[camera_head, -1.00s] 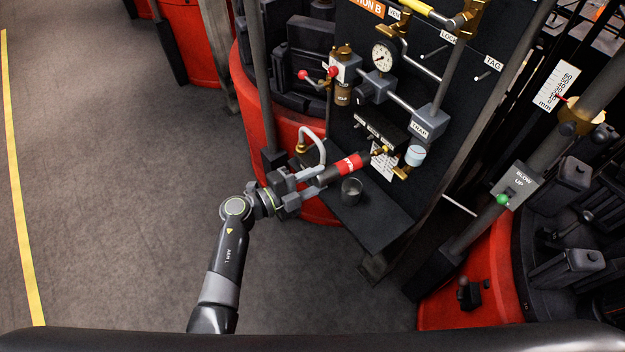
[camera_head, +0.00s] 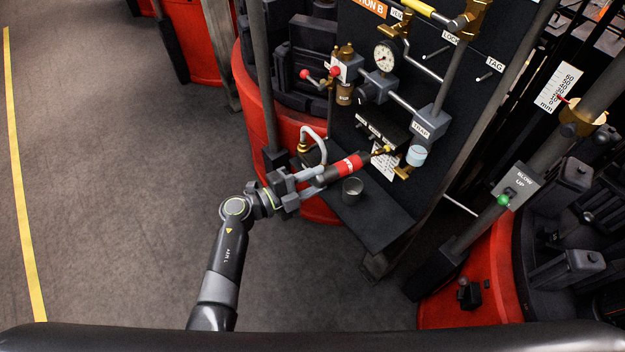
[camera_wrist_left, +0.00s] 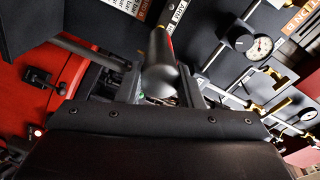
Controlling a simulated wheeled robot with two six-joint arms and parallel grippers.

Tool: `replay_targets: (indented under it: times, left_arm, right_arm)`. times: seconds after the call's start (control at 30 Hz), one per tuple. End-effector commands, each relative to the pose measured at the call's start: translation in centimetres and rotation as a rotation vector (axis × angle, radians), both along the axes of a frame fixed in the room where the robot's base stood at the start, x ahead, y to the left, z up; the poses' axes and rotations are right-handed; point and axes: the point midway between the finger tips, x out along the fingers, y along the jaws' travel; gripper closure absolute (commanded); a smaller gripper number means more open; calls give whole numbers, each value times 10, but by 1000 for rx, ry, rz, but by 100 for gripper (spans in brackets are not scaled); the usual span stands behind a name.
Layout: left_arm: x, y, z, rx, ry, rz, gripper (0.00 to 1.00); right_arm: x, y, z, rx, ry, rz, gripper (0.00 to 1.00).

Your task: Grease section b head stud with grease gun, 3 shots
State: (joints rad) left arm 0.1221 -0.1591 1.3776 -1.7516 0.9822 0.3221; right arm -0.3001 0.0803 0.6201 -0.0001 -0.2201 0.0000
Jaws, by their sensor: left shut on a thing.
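In the left wrist view the gun (camera_wrist_left: 160,68) shows end-on between the fingers (camera_wrist_left: 165,88). The nozzle is close to a small brass fitting by the panel; I cannot tell whether they touch. No label marks the head stud readably. My right gripper is not in view.
A dark cup (camera_head: 352,191) stands on the shelf (camera_head: 385,215) below the gun. The panel carries a pressure gauge (camera_head: 385,56), a TRAP block (camera_head: 423,125) and a clear bowl (camera_head: 416,155). A blow-up lever box (camera_head: 517,187) is at right. Open floor (camera_head: 110,200) lies left.

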Motion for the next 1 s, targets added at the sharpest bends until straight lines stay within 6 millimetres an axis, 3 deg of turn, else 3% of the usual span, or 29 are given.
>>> replay_targets:
  times: [0.37, 1.0]
  left_arm:
    - [4, -4, 3, -3, -3, 2, 90]
    - [-8, 12, 3, -2, -1, 1, 90]
  right_arm:
    - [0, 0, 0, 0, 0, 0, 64]
    - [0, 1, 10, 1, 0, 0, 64]
